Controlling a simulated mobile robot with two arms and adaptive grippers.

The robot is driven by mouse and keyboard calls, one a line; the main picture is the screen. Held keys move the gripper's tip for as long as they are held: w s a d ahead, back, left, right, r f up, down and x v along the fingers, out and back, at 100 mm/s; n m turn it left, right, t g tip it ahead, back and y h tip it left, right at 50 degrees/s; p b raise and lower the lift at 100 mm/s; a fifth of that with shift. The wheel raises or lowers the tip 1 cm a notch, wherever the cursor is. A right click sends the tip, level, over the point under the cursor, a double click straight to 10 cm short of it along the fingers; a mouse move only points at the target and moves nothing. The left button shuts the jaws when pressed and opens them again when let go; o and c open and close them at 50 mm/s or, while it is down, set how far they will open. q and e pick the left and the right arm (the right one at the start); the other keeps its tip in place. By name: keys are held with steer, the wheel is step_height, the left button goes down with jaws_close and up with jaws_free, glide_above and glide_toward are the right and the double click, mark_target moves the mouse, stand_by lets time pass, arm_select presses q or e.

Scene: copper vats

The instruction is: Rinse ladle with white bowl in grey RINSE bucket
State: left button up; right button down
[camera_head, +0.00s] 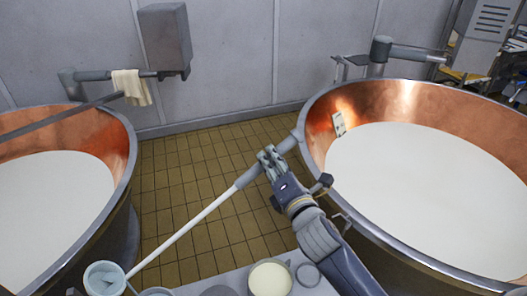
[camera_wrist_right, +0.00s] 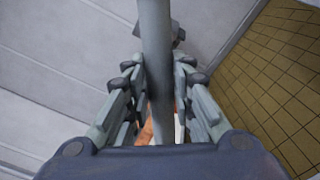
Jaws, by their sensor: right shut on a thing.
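My right gripper (camera_head: 272,160) is shut on the grey upper part of the ladle's handle (camera_head: 188,226), above the floor between the two vats. The handle slants down to the left, with a white lower shaft. The right wrist view shows the grey handle (camera_wrist_right: 156,60) between my fingers (camera_wrist_right: 160,105). At the shaft's lower end is a pale, round, open vessel (camera_head: 104,278); I cannot tell whether it is the ladle's bowl or a container around it. No RINSE label is readable, so I cannot identify the grey bucket. My left gripper is not in view.
A copper vat (camera_head: 405,97) full of white liquid stands at right, another (camera_head: 108,135) at left. A grey cart top (camera_head: 237,278) along the bottom edge holds a container of cream liquid (camera_head: 270,279) and grey round rims. Tiled floor (camera_head: 190,165) lies between the vats.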

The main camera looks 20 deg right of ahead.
steer(key=d+f+m+b, duration=0.45)
steer(key=f+b, duration=0.45)
steer(key=f, duration=0.6)
steer(key=d+f+m+b, duration=0.3)
steer(key=d+f+b, duration=0.35)
steer(key=f, duration=0.85)
steer(key=a+f+m+b, duration=0.1)
steer(key=a+f+b, duration=0.1)
steer(key=f+b, duration=0.4)
steer(key=a+f+m+b, duration=0.2)
steer(key=f+b, duration=0.4)
steer(key=f, duration=0.3)
steer(key=shift+a+f+b, duration=0.3)
steer(key=shift+a+f, duration=0.1)
steer(key=shift+a, duration=0.45)
steer(key=shift+s+m, duration=0.1)
steer(key=shift+m, duration=0.15)
